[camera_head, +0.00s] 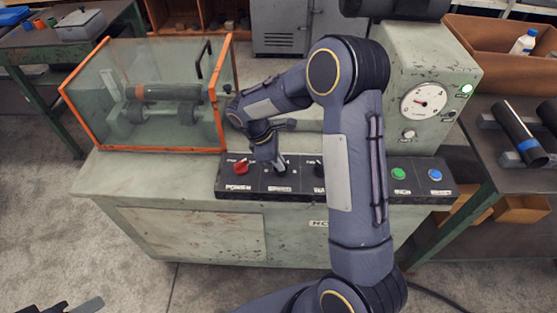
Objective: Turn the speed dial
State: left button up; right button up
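The black control panel (225,190) runs along the front of the pale green machine. A black knob (282,171) sits in its middle-left part, above a label too small to read surely. My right gripper (276,163) points down right at this knob and partly covers it. I cannot tell whether its fingers touch the knob or how far apart they are. A red knob (241,167) stands to the left, and another dark knob (319,170) to the right, partly behind my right arm. My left gripper (73,308) shows only at the bottom left edge, fingers apart, away from the machine.
A clear guard box with orange edges (93,149) stands on the machine at left, over a pipe on rollers (158,92). A gauge (423,100), green button (398,174) and blue button (435,175) are at right. Side tables flank the machine.

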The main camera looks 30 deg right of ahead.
aim_at(269, 171)
jog(key=o, duration=0.4)
jog(key=shift+o, duration=0.2)
jog(key=v, duration=0.8)
jog(key=s+a+r+m+t+y, duration=0.2)
jog(key=s+m, duration=0.4)
jog(key=s, duration=0.6)
jog(key=s+a+r+m+t+y, duration=0.2)
jog(key=s+r+m+t+y, duration=0.3)
jog(key=s, duration=0.7)
jog(key=m, duration=0.2)
jog(key=shift+s+a+r+m+t+y, duration=0.2)
jog(key=shift+r+m+t+y, duration=0.1)
jog(key=shift+t, duration=0.1)
